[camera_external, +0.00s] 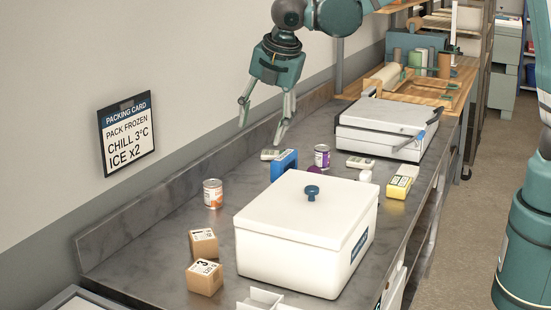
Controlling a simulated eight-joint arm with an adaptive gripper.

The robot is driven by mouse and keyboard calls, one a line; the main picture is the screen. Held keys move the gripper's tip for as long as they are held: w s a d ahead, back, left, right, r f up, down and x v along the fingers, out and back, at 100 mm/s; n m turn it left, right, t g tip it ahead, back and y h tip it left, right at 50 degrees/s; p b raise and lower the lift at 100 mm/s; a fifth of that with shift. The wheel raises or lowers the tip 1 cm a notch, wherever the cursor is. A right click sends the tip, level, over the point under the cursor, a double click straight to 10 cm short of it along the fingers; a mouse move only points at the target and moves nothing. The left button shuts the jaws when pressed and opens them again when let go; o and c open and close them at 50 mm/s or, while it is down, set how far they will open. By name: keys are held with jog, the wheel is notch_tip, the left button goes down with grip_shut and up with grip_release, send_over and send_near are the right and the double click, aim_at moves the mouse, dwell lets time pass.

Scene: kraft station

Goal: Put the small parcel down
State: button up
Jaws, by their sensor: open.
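My gripper (262,131) is open, with nothing visible between its fingers. It hangs pointing down near the wall side of the counter, around a white-and-green pack and a blue item in the picture. Two small brown cardboard parcels stand on the grey counter (160,245) at the front left. The rear parcel (204,243) and the front parcel (205,277) both have white labels, and the front one shows a dark figure. Both are well apart from my gripper. I cannot tell which one the task names.
A lidded white box (300,240) stands right of the parcels. A tin (213,193), a purple can (321,156), a blue item (284,164), a white-and-green pack (272,154) and a yellow pack (398,187) stand behind. A packing card (127,135) hangs on the wall. The counter left of the parcels is clear.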

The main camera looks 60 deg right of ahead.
jog(key=s+d+r+m+t+y, duration=0.1)
jog(key=s+d+r+m, duration=0.3)
jog(key=s+d, duration=0.45)
jog(key=s+d+r+m, duration=0.3)
jog(key=s+d+m, duration=0.25)
jog(key=d, duration=0.55)
jog(key=s+d+f+m+t, duration=0.1)
jog(key=s+d+m, duration=0.4)
jog(key=s, duration=0.5)
jog(key=s+d+f+m+t, duration=0.1)
jog(key=s+d+f+m, duration=0.2)
jog(key=s, duration=0.7)
jog(key=shift+d+f+m+t+y, duration=0.35)
jog(key=shift+d+m, duration=0.7)
jog(key=shift+d, duration=0.95)
jog(key=shift+o, duration=0.5)
jog(key=shift+r, duration=0.1)
